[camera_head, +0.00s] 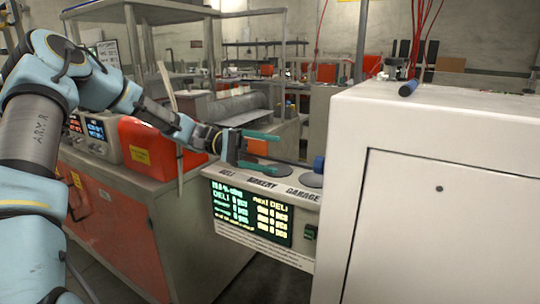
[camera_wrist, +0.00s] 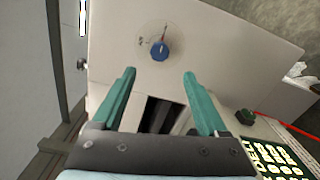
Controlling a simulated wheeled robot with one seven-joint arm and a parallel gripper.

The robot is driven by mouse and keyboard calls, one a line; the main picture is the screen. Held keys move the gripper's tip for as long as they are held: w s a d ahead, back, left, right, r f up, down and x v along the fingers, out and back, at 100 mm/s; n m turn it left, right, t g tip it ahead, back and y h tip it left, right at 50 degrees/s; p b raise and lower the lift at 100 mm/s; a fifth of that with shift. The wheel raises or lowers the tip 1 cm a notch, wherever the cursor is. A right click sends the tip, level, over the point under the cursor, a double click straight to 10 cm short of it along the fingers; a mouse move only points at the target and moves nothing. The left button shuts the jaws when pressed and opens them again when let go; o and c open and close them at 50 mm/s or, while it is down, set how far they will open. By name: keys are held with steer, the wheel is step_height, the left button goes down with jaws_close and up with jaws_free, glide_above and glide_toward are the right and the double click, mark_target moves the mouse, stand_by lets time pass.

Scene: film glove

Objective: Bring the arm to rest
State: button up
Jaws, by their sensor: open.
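My arm reaches in from the left of the head view, bent at the elbow. My gripper (camera_head: 268,151) is at its end, above the counter with the lit display panel (camera_head: 252,210). In the wrist view my gripper (camera_wrist: 159,80) has its two teal fingers spread wide apart with nothing between them. A blue knob (camera_wrist: 160,50) on a round dial lies ahead of the fingertips, on a pale surface and apart from them. In the head view a blue knob (camera_head: 319,164) shows to the right of my gripper, beside the white cabinet.
A large white cabinet (camera_head: 440,200) fills the right, with a dark blue cylinder (camera_head: 408,88) on top. A red box (camera_head: 150,148) and instruments stand on the bench at left. Racks and shelves fill the back. A red cable (camera_wrist: 285,130) shows in the wrist view.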

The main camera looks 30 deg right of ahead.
steer(key=s+a+f+n+t+y+p, duration=0.2)
steer(key=a+f+n+t+y, duration=0.25)
steer(key=a+f+t, duration=0.4)
steer(key=a+r+n+t+y+p, duration=0.2)
steer(key=a+t+y, duration=0.3)
steer(key=a, duration=2)
steer(key=n+t, duration=0.1)
steer(key=t, duration=0.2)
steer(key=shift+w+a+r+p, duration=0.15)
steer(key=shift+w+a+p, duration=0.15)
steer(key=shift+a, duration=0.1)
